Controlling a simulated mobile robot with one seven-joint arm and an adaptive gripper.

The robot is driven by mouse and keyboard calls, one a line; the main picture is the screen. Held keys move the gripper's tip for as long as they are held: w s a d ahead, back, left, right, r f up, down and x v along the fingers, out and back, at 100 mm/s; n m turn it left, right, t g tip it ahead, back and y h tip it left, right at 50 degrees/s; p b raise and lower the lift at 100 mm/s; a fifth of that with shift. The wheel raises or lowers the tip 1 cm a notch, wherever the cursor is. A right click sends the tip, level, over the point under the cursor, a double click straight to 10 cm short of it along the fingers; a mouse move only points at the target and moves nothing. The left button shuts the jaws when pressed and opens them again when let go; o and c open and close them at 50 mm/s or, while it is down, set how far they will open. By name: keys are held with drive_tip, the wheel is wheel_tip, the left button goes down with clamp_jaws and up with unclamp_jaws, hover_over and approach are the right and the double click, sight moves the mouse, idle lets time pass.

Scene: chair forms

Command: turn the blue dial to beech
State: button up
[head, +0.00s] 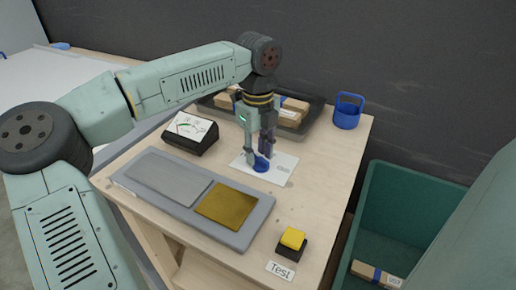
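The blue dial (262,166) sits on a white plate (281,174) on the wooden table. Small lettering shows at the plate's right side, too small to read. No beech mark can be made out. My gripper (260,154) points down at the dial from above, with its fingertips low beside it. The fingers partly cover the dial's far side. I cannot tell whether they grip it or only stand around it. The dial's pointing direction is not clear.
A meter box (190,133) stands left of the plate. A grey tray (148,193) with silver and gold panels lies in front. A yellow button (292,238) labelled Test is near the front. A green bin (420,190) stands right.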

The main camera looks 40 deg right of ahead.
drive_tip(key=shift+f, duration=0.1)
drive_tip(key=shift+c, duration=0.5)
clamp_jaws()
